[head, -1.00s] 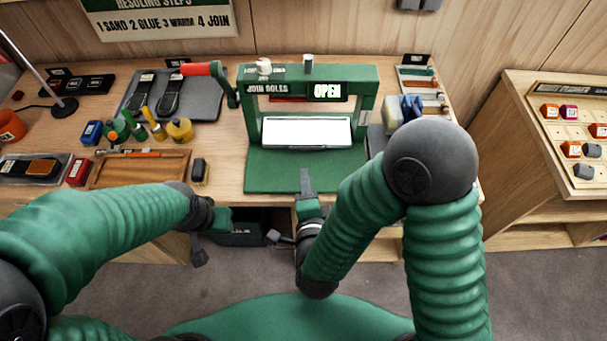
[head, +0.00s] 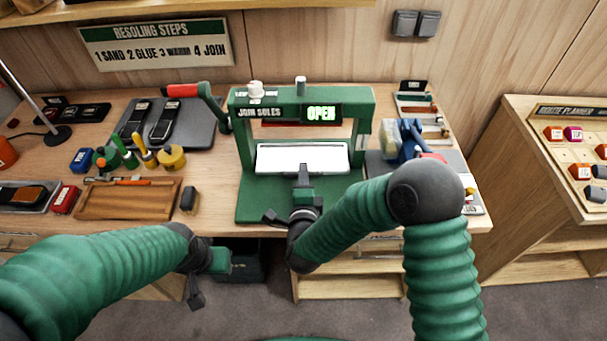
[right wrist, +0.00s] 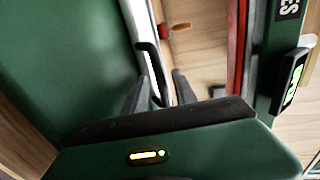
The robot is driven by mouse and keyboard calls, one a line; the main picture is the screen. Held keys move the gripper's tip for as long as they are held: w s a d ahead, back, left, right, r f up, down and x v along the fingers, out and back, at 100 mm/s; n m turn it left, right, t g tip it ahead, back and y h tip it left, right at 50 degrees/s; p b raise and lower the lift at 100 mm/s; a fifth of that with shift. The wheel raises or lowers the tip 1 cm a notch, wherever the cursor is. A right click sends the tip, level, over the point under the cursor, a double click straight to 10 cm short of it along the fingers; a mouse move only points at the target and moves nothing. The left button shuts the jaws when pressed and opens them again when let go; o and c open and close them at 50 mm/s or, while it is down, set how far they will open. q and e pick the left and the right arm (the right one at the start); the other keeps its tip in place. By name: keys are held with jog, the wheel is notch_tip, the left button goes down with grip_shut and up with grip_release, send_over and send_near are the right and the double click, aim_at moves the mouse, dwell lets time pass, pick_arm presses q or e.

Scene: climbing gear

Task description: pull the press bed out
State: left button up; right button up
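The press bed (head: 272,156) is a white slab with a dark front edge inside the green press (head: 243,125), whose display reads OPEN. My right gripper (head: 304,172) is at the bed's front edge, over the green base plate. In the right wrist view the right gripper's fingers (right wrist: 160,90) stand apart, with the bed's black handle (right wrist: 151,62) at their tips, seemingly between them; contact is unclear. The bed's white edge (right wrist: 138,22) shows beyond. My left gripper (head: 196,290) hangs low in front of the table; its finger gap is not clear.
The press's red-handled lever (head: 182,91) is at its left. Glue bottles, a wooden tray (head: 125,199) and a small dark block (head: 188,198) lie left of the base. A blue tool (head: 408,138) is on the right.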

jog(key=shift+w+a, duration=0.2)
jog(key=shift+w, duration=0.15)
jog(key=shift+w+a, duration=0.1)
jog(key=shift+a, duration=0.45)
jog(key=shift+d, duration=0.5)
grip_shut()
jog(key=shift+a+f, duration=0.15)
jog(key=shift+a, duration=0.05)
